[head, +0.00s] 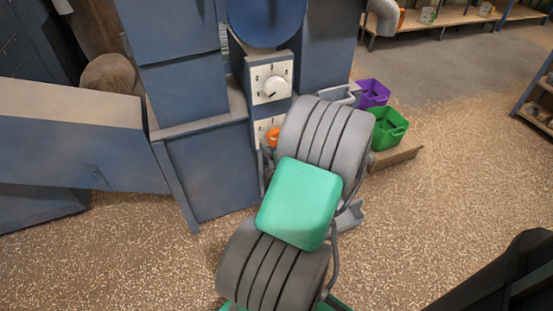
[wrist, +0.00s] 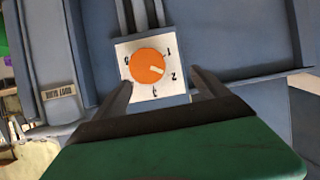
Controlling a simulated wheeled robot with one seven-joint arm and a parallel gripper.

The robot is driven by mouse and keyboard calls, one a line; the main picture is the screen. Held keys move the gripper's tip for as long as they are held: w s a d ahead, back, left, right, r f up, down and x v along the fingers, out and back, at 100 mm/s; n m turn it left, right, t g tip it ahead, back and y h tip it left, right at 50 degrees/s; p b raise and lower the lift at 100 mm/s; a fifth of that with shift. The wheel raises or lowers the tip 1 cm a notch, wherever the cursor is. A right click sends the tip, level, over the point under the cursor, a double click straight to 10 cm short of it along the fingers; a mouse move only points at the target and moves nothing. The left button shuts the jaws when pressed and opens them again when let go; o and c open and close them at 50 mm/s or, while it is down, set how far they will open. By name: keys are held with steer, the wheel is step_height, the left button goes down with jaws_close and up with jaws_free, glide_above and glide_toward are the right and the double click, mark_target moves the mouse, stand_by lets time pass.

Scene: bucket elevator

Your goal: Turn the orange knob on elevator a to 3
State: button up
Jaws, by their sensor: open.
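The orange knob (wrist: 148,66) sits on a white dial plate (wrist: 128,49) with numbers around it in the wrist view. Its pale pointer mark points right and slightly down, near the 2. The 3 is below the knob and the 0 is at its left. My gripper (wrist: 160,78) is open, its two fingers on either side of the plate's lower part. No contact with the knob is visible. In the head view the orange knob (head: 272,137) shows beside my arm, which hides part of its plate.
A second dial with a white knob (head: 274,87) is above it on the blue machine. A purple bin (head: 372,93) and a green bin (head: 388,129) stand to the right of my arm. Grain-like bits cover the floor, with open room at the right.

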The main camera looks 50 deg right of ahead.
mark_target(275, 136)
steer(key=shift+h, duration=0.3)
steer(key=w+d+f+b, duration=0.1)
steer(key=w+d, duration=0.1)
steer(key=w+d+f, duration=0.2)
steer(key=shift+d+f+b, duration=0.2)
steer(key=shift+d+b, duration=0.15)
steer(key=shift+d, duration=0.05)
steer(key=shift+w+d, duration=0.2)
steer(key=shift+w, duration=0.2)
steer(key=c, duration=1.4)
